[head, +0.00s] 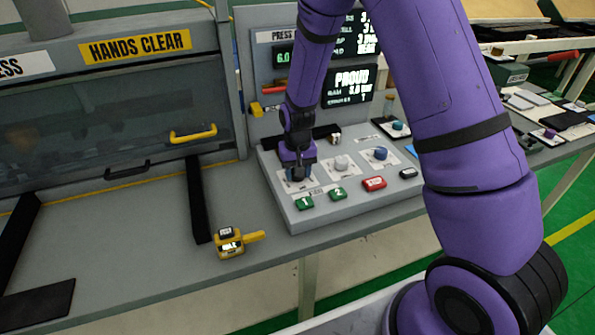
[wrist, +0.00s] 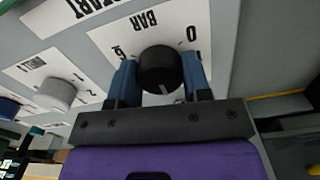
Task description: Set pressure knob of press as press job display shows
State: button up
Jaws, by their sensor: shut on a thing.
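In the wrist view, the black pressure knob (wrist: 160,68) sits on a white plate marked BAR (wrist: 110,38), with scale figures 0 and apparently 6. A pale pointer mark shows on the knob's edge toward my gripper. The blue fingers of my gripper (wrist: 161,80) are shut on the knob's two sides. In the head view, my gripper (head: 297,174) is down on the sloped control panel and hides most of the knob. My arm partly covers the upper display (head: 367,32).
A grey knob (head: 341,163) and a blue knob (head: 380,154) are right of my gripper. Green buttons (head: 304,202) and a red button (head: 374,183) lie along the panel's front. A yellow device (head: 230,244) stands on the bench. The press guard (head: 110,125) is at left.

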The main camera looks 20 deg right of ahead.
jog(key=o, duration=0.9)
notch_tip(320, 180, up, 11)
dwell(0.7)
jog(key=s+d+r+n+t, duration=0.1)
jog(key=s+d+r+t, duration=0.15)
jog(key=s+r, duration=0.8)
jog(key=s+d+r+t, duration=0.1)
jog(key=s+d+r, duration=0.2)
jog(key=s+r, duration=0.75)
jog(key=s+d+r+t, duration=0.1)
jog(key=s+r, duration=0.2)
jog(key=s, duration=0.5)
jog(key=shift+s+d+r+t, duration=0.2)
jog(key=shift+r+t, duration=0.15)
jog(key=shift+r, duration=0.05)
